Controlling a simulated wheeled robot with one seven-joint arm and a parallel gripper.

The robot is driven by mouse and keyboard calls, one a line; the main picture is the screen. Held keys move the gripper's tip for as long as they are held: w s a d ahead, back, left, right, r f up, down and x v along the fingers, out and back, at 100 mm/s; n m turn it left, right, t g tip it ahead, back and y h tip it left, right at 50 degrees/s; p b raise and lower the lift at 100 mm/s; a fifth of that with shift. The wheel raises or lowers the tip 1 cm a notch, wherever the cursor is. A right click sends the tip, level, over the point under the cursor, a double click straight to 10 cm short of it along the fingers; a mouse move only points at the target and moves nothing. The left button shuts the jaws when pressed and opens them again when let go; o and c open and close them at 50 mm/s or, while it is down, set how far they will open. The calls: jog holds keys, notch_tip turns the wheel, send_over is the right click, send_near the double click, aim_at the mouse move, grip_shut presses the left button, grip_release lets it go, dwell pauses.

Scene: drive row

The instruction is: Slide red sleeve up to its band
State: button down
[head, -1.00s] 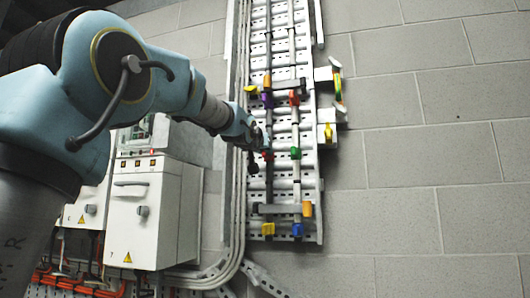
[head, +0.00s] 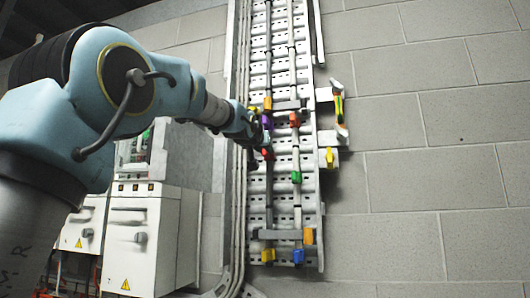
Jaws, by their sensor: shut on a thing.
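The red sleeve (head: 267,154) is on the left of two thin upright rods fixed in front of a perforated metal tray. My gripper (head: 264,146) reaches in from the left and is shut on this sleeve, partly hiding it. A purple ring (head: 266,122) circles the same rod a short way above the sleeve, with a gap of rod between, partly covered by my gripper. An orange-red piece (head: 294,119) sits higher on the right rod. I cannot tell which mark is the sleeve's band.
A green piece (head: 296,177) is on the right rod. A bracket with a yellow part (head: 329,157) stands to the right. White cabinets (head: 140,235) are at the lower left.

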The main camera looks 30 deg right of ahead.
jog(key=shift+r, duration=0.35)
jog(key=c, duration=1.1)
grip_release()
jog(key=o, duration=0.3)
jog(key=shift+f, duration=0.15)
jog(key=b+v, duration=0.5)
jog(key=v, duration=0.5)
jog(key=shift+s+a, duration=0.3)
jog(key=shift+f, duration=0.1)
